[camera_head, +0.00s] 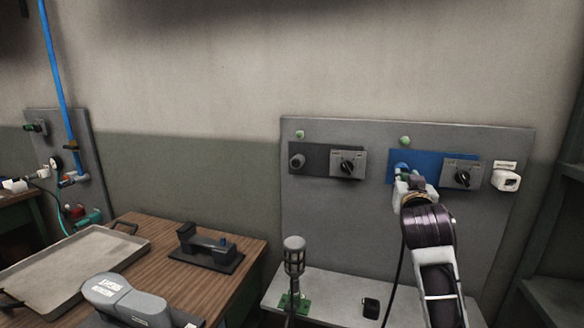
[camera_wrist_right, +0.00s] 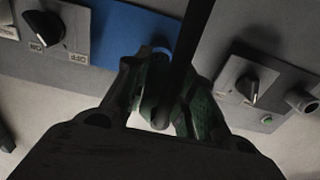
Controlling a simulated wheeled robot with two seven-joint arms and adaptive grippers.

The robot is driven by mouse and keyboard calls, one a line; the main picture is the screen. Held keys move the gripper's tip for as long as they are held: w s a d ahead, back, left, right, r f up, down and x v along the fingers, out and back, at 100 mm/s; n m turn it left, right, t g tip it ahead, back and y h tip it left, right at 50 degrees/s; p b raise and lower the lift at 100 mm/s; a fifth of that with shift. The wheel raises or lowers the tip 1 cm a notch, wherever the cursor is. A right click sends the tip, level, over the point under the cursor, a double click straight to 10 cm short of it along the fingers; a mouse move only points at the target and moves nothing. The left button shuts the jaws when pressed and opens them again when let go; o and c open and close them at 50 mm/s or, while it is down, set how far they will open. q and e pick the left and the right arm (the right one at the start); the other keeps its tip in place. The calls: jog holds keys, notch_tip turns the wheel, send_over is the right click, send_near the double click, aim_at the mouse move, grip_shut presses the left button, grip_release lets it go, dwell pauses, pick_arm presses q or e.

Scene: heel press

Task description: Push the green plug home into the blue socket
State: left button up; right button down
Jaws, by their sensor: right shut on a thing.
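The blue socket (camera_head: 402,168) is on a blue plate (camera_head: 430,160) on the upright grey board, left of a black rotary switch. My right gripper (camera_head: 408,186) is in front of it and hides part of it. In the right wrist view the gripper (camera_wrist_right: 165,105) is shut on the green plug (camera_wrist_right: 203,112), with a black cable running up across the view. The plug's front end points toward the blue socket (camera_wrist_right: 161,50). How deep the plug sits is hidden by the fingers and cable.
A dark plate with a grey socket (camera_head: 297,160) and rotary switch is to the left. A white box (camera_head: 506,178) is at the right. A grey mesh-headed object (camera_head: 293,255) stands on the ledge. A metal tray (camera_head: 75,262) and black fixture (camera_head: 208,247) are on the wooden table.

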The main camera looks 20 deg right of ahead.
aim_at(405, 177)
jog(key=shift+p+x, duration=0.5)
jog(key=shift+x, duration=1)
dwell(1.5)
jog(key=c, duration=1.1)
grip_release()
